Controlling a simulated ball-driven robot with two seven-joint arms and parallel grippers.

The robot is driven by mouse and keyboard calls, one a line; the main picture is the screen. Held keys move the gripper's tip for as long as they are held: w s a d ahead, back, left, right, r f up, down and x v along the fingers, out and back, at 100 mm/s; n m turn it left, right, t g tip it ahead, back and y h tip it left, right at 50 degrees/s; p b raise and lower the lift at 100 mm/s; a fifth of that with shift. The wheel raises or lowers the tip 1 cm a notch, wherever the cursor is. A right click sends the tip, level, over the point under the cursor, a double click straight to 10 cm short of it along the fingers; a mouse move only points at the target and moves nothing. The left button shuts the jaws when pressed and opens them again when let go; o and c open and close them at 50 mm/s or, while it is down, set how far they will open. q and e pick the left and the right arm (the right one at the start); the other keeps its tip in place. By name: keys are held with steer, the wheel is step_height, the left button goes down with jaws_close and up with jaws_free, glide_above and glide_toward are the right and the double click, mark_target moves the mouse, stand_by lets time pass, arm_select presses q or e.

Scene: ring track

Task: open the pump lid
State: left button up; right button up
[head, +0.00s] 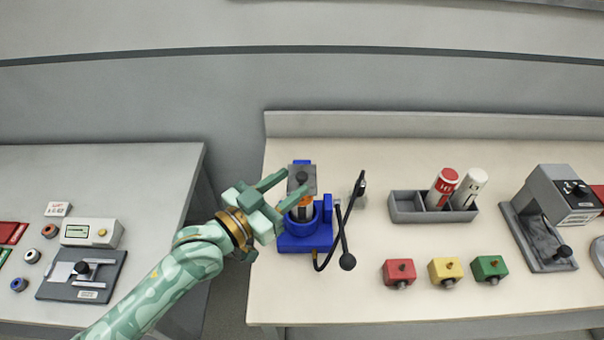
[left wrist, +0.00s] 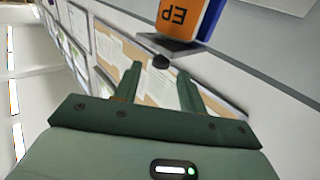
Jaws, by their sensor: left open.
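The pump (head: 305,235) is a blue unit at the left end of the right-hand table. Its grey square lid (head: 309,170) with a black knob (head: 302,178) sits at the top of the body. My left gripper (head: 296,181) is open, coming from the left, with its fingertips close to the knob. In the left wrist view, the black knob (left wrist: 161,62) lies between or just beyond the open fingertips. I cannot tell whether the fingers touch the knob. My right gripper is out of view.
A black lever (head: 347,250) and hose are right of the pump. A grey tray (head: 405,208) holds a red and a white bottle. Red, yellow and green blocks (head: 445,271) lie in front. A grey machine (head: 553,205) stands right. A gap separates the left table (head: 150,165).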

mark_target(298, 178)
arm_select(q)
steer(key=x, duration=0.3)
steer(key=shift+w+d, duration=0.45)
steer(key=shift+d, duration=0.05)
